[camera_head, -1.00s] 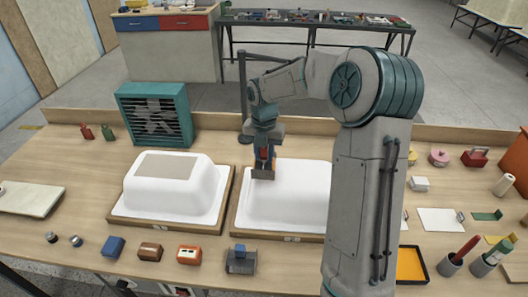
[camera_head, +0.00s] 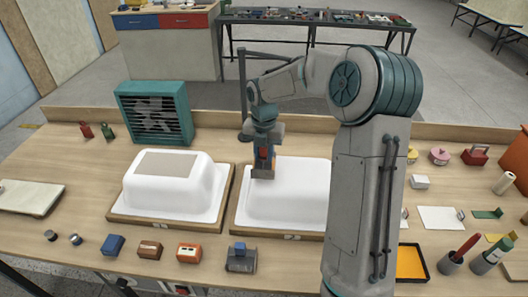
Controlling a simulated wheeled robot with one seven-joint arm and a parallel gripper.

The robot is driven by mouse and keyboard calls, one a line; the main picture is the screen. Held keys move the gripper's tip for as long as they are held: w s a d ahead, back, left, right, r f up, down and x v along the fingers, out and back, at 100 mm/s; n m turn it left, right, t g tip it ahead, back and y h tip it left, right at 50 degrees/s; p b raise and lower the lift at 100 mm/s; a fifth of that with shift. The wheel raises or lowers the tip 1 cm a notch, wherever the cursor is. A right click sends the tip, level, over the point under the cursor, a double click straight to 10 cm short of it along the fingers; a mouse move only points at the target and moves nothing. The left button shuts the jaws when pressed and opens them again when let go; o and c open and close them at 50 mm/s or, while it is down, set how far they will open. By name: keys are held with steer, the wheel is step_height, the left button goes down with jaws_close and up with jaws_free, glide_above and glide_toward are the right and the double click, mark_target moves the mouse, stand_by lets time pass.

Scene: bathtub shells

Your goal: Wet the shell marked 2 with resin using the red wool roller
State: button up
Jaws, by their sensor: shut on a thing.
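Two white bathtub shells lie upturned on wooden boards. The left shell (camera_head: 205,195) has a tan patch on top; the right shell (camera_head: 300,185) looks plain white, its right end hidden behind my arm. The board marks are too small to read surely. My gripper (camera_head: 264,158) is over the left end of the right shell, shut on a tool with an orange-red part and a brownish lower end (camera_head: 263,173). I cannot tell for sure that it is the red wool roller, or whether it touches the shell. A tray with orange-yellow contents (camera_head: 424,277) stands at the front right, partly behind my arm.
A teal fan box (camera_head: 155,113) stands behind the left shell. Several small blocks and tools, such as an orange box (camera_head: 189,252) and a grey-blue one (camera_head: 240,261), line the front.

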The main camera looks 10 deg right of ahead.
steer(key=shift+f, duration=1.1)
stand_by(1.1)
steer(key=shift+d, duration=0.1)
